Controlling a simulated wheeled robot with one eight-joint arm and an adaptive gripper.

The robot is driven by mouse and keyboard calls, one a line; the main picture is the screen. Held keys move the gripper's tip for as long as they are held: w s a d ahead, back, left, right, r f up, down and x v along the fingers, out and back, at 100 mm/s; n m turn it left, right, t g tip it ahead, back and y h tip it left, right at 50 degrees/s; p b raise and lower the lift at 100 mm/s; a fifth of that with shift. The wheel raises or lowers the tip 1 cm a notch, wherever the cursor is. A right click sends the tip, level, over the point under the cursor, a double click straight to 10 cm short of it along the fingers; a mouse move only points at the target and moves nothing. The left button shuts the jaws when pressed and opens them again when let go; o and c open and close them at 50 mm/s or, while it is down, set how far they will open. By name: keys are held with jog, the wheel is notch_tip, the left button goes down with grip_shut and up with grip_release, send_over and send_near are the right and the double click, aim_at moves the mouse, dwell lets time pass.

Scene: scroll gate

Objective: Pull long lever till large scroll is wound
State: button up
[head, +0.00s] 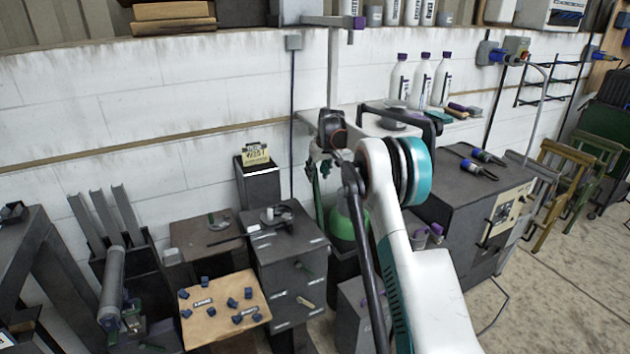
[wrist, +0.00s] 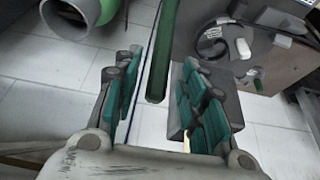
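In the wrist view, my gripper (wrist: 158,105) is open, its two teal-padded fingers apart. A long dark green bar (wrist: 165,50), possibly the long lever, comes down from the top edge between the fingers. Its blunt end shows in the gap, and I cannot tell whether a finger touches it. In the head view, a thin green bar (head: 319,200) stands below the dark wrist parts of my arm; my gripper is hard to make out there. I cannot identify the large scroll with certainty in either view.
A bright green cylinder (head: 343,228) stands beside the dark drawer cabinet (head: 285,255). A grey roller (head: 112,285) stands at the lower left, by a tan board (head: 225,308) with blue pieces. A dark machine cabinet (head: 480,205) is at the right. Floor is free at the lower right.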

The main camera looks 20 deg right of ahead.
jog(key=shift+v, duration=2.55)
